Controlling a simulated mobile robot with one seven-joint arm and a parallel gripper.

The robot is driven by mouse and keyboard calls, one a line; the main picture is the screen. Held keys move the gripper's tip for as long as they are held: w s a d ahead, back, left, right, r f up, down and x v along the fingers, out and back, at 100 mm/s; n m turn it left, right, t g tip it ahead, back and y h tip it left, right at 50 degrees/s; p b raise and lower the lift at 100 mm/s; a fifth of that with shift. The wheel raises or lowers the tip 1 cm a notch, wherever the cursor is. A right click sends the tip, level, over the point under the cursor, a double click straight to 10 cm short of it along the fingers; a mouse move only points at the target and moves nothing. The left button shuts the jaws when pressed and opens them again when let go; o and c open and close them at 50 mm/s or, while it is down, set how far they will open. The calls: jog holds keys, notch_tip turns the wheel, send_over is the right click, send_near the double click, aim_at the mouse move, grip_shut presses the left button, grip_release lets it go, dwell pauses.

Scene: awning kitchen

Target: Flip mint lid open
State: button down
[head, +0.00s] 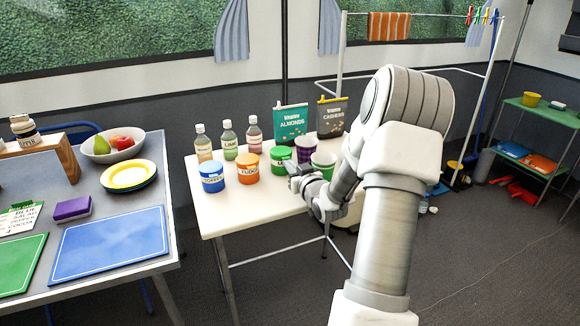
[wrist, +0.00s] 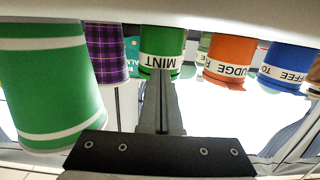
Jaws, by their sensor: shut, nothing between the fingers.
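The mint tub (wrist: 163,45) is green with a white band that reads MINT, and it appears upside down in the wrist view. In the head view the mint tub (head: 280,154) stands on the white table, partly hidden behind my gripper (head: 292,171). My gripper also shows in the wrist view (wrist: 160,78), with its fingers together and empty, in front of the mint tub near its rim. I cannot tell whether the fingers touch the tub. The lid is hard to make out; the tub's top looks green and covered in the head view.
An orange fudge tub (head: 248,168) and a blue toffee tub (head: 212,178) stand left of the mint tub. A plaid tub (head: 306,146) and a green-and-white tub (head: 322,164) stand right. Bottles and two snack bags (head: 291,124) stand behind. The white table's (head: 250,205) front is clear.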

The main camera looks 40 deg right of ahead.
jog(key=shift+r+p, duration=0.65)
jog(key=shift+r, duration=0.65)
jog(key=shift+w+d+r+p, duration=0.2)
jog(key=shift+w+r, duration=0.35)
jog(key=shift+w, duration=0.15)
jog(key=shift+w+d+r+p, duration=0.15)
jog(key=shift+w+r, duration=0.4)
jog(key=shift+w, duration=0.3)
jog(key=shift+w+d+r, duration=0.15)
jog(key=shift+w+r, duration=0.05)
jog(key=shift+w, duration=0.35)
jog(key=shift+w+d+r, duration=0.15)
jog(key=shift+w+r, duration=0.05)
jog(key=shift+w, duration=0.35)
jog(key=shift+w+d+r, duration=0.15)
jog(key=shift+w+r, duration=0.05)
jog(key=shift+w, duration=0.35)
jog(key=s+a+r+p, duration=0.1)
jog(key=s+r, duration=0.2)
jog(key=s, duration=0.4)
jog(key=shift+a+p, duration=0.3)
jog(key=shift+a, duration=0.05)
